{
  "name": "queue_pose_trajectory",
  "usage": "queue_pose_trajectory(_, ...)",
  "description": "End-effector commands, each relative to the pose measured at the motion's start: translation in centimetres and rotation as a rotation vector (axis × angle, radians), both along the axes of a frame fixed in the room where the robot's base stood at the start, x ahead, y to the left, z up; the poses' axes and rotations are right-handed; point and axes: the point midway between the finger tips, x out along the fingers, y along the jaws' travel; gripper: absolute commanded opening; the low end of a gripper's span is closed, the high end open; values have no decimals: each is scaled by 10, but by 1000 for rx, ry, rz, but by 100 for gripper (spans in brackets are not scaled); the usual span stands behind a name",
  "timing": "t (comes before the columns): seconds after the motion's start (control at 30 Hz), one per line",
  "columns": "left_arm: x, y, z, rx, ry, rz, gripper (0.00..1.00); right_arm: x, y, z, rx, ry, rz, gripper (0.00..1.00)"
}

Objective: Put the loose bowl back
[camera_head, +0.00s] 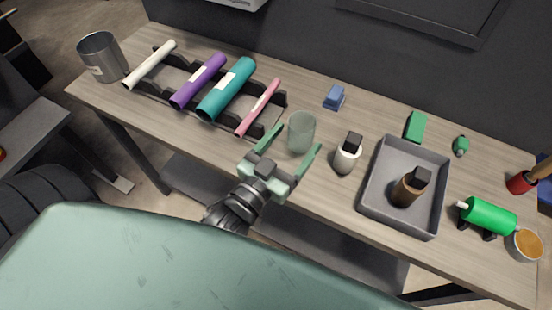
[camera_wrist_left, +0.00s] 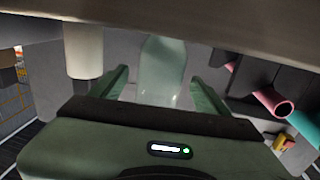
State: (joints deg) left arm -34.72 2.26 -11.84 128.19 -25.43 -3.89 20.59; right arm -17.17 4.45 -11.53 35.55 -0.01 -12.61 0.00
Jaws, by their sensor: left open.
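A translucent, greenish glass bowl, shaped like a cup (camera_head: 301,132), stands near the front edge of the wooden bench (camera_head: 160,110). It also shows in the left wrist view (camera_wrist_left: 162,70). My left gripper (camera_head: 294,147) reaches in from the bench's front edge with its green fingers apart, one on each side of the glass. In the left wrist view my left gripper (camera_wrist_left: 165,90) also has its fingers spread, with a gap to the glass on both sides. My right gripper is not in view.
A black rack (camera_head: 282,98) with coloured tubes is at left. A grey tray (camera_head: 433,157) holds a brown bottle (camera_head: 405,191). A green cylinder (camera_head: 487,215) and an orange-filled tin (camera_head: 524,244) are far right.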

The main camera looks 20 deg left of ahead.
Motion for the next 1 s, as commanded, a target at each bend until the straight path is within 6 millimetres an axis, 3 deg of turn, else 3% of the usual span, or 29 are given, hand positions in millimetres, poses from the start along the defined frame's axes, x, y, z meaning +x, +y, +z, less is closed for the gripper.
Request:
queue_pose_trajectory(0.2, -47, 8, -2, -1, 7, 2, 76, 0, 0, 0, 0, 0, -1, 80)
queue_pose_trajectory(0.4, -75, 13, -1, 0, 4, 2, 76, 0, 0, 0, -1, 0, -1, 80)
queue_pose_trajectory(0.6, -85, 14, 0, 0, 1, 1, 76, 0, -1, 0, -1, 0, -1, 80)
queue_pose_trajectory(1.0, -85, 14, 0, 0, 0, 1, 76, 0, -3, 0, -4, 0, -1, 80)
